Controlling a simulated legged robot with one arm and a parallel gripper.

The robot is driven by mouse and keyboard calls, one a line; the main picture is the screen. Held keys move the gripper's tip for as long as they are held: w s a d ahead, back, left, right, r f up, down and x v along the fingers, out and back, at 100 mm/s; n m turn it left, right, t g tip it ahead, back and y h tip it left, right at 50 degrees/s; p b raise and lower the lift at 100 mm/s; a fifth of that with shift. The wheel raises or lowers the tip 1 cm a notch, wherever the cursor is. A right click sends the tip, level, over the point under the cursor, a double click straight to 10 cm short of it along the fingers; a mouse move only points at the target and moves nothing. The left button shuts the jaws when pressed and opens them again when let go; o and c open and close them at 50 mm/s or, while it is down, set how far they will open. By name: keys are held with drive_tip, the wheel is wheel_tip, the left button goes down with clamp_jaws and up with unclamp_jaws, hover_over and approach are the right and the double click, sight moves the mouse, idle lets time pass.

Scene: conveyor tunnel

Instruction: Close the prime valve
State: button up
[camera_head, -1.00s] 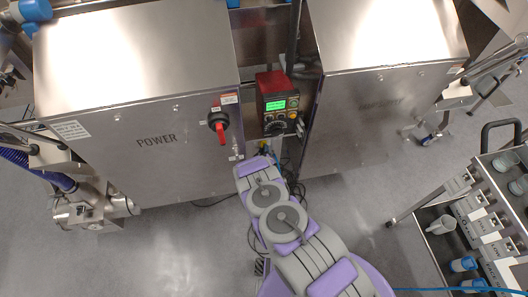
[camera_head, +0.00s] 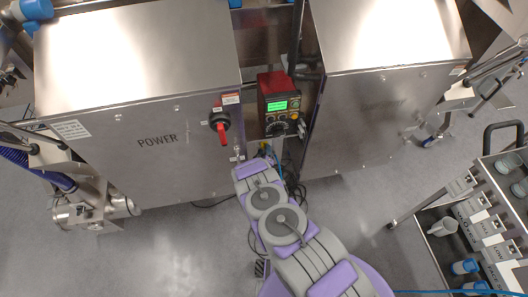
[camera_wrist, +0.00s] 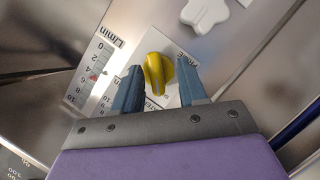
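The prime valve shows as a yellow knob (camera_wrist: 156,77) on a light label plate in the wrist view. Its label lettering is upside down and partly hidden. My gripper (camera_wrist: 160,66) is open, with one blue-grey finger on each side of the knob. The knob lies between the fingertips in the picture; I cannot tell whether either finger touches it. In the head view my purple and grey arm (camera_head: 285,226) reaches between the two steel cabinets, and the fingers are hidden there.
A white knob (camera_wrist: 205,12) sits above the yellow one. A flow scale (camera_wrist: 95,73) marked L/min is on the left. The POWER cabinet (camera_head: 130,125) has a red switch (camera_head: 222,132). A control box (camera_head: 279,105) with a green display stands beyond my arm. A cart (camera_head: 485,215) is at right.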

drive_tip(key=shift+d, duration=0.1)
drive_tip(key=p+v, duration=0.3)
drive_tip(key=v, duration=1.4)
drive_tip(key=shift+s+p, duration=0.2)
drive_tip(key=shift+p, duration=0.1)
drive_tip(key=shift+f, duration=0.1)
